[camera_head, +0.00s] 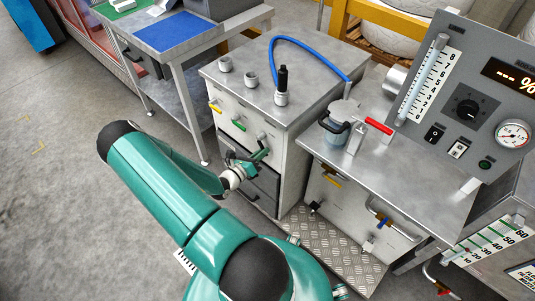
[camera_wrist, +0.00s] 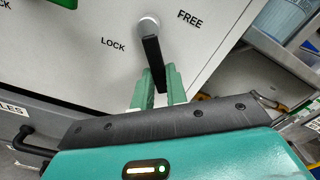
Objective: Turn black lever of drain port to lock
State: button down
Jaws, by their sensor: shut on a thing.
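The black lever (camera_wrist: 153,62) hangs from a round metal pivot on the pale cabinet front in the wrist view. It points down, leaning slightly right. The printed word LOCK (camera_wrist: 113,43) is left of the pivot and FREE (camera_wrist: 190,18) is at its upper right. My gripper (camera_wrist: 160,82) has its green fingers on either side of the lever's lower end and is shut on it. In the head view my gripper (camera_head: 259,155) is at the cabinet front, where the fingers and wrist largely hide the lever.
A green lever (camera_head: 238,125) and a yellow lever (camera_head: 215,106) are on the same cabinet (camera_head: 240,145), left of my gripper. A dark drawer handle (camera_wrist: 30,140) shows at lower left in the wrist view. A second metal cabinet with a gauge panel (camera_head: 470,90) stands right. Open floor (camera_head: 60,180) lies left.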

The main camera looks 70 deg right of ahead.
jog(key=m, duration=0.1)
jog(key=w+m, duration=0.1)
jog(key=m, duration=0.1)
jog(key=shift+w+d+f+m, duration=0.15)
jog(key=shift+d+f+m, duration=0.15)
jog(key=shift+f, duration=0.1)
jog(key=shift+w+d+f+m, duration=0.1)
jog(key=shift+w+m, duration=0.2)
jog(key=shift+m, duration=0.3)
jog(key=shift+w+d+r+m, duration=0.1)
jog(key=shift+w+m, duration=0.15)
jog(key=shift+m, duration=0.35)
jog(key=shift+w+d+f+m, duration=0.1)
jog(key=shift+w+m, duration=0.2)
jog(key=shift+m, duration=0.3)
jog(key=c, duration=1.4)
grip_release()
jog(key=v, duration=1.3)
jog(key=shift+w+a, duration=0.15)
jog(key=shift+a, duration=0.15)
